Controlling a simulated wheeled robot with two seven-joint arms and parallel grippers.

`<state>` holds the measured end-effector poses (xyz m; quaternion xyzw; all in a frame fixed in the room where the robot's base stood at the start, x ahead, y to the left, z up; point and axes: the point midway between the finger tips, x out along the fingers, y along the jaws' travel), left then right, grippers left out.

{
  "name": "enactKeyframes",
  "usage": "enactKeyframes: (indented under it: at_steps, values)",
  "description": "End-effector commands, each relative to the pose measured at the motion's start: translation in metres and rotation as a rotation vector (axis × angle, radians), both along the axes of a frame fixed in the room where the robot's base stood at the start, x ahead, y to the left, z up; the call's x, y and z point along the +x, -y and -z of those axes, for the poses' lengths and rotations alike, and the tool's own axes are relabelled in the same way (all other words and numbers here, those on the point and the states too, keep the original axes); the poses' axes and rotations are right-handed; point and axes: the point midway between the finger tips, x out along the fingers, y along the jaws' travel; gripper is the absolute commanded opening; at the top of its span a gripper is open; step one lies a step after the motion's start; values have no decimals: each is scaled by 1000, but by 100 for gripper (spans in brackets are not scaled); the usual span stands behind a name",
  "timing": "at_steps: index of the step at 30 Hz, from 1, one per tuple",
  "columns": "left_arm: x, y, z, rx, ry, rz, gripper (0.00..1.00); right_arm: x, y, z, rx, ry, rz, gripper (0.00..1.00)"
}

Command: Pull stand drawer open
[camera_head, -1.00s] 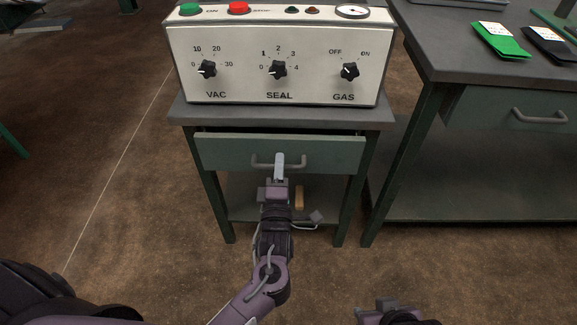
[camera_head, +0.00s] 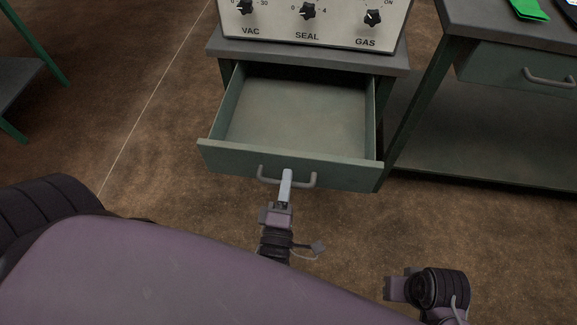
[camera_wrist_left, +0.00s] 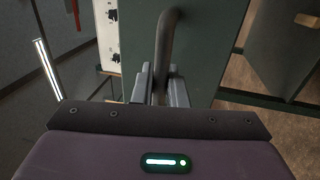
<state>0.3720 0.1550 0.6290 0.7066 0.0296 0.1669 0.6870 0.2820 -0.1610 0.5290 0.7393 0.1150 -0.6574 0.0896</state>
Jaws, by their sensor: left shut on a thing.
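The stand drawer (camera_head: 300,112) is pulled well out of the stand, and its inside looks empty. Its green front (camera_head: 230,157) carries a grey bar handle (camera_head: 311,180). My left gripper (camera_head: 286,185) is shut on the handle near its middle. In the left wrist view the handle (camera_wrist_left: 166,50) passes between the two fingers of the left gripper (camera_wrist_left: 160,85). My right gripper (camera_head: 396,288) is at the lower right, away from the stand; its fingers are too unclear to read.
A control box (camera_head: 330,27) with VAC, SEAL and GAS knobs stands on the stand top (camera_head: 225,45). A workbench (camera_head: 470,25) with its own shut drawer (camera_head: 520,75) is close on the right. Brown floor (camera_head: 150,150) is open to the left.

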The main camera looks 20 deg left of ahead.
Motion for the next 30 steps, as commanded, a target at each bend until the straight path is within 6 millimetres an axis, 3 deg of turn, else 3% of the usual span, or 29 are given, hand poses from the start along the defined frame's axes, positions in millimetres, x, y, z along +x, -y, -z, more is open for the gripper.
enactKeyframes:
  at_steps: [13,14,15,23,30]
  values:
    - [-3,1,0,-1,-1,0,0,-1,1,0,-4,-8,3,36]
    - [-3,1,1,-1,-1,0,14,-1,1,0,-4,-8,3,36]
    - [-3,1,0,-1,-1,0,17,-1,1,0,-4,-8,3,36]
    - [-4,1,0,0,0,0,17,-1,1,-1,-4,-7,3,36]
    - [-31,9,7,-2,-5,1,17,0,1,-1,-3,-7,3,36]
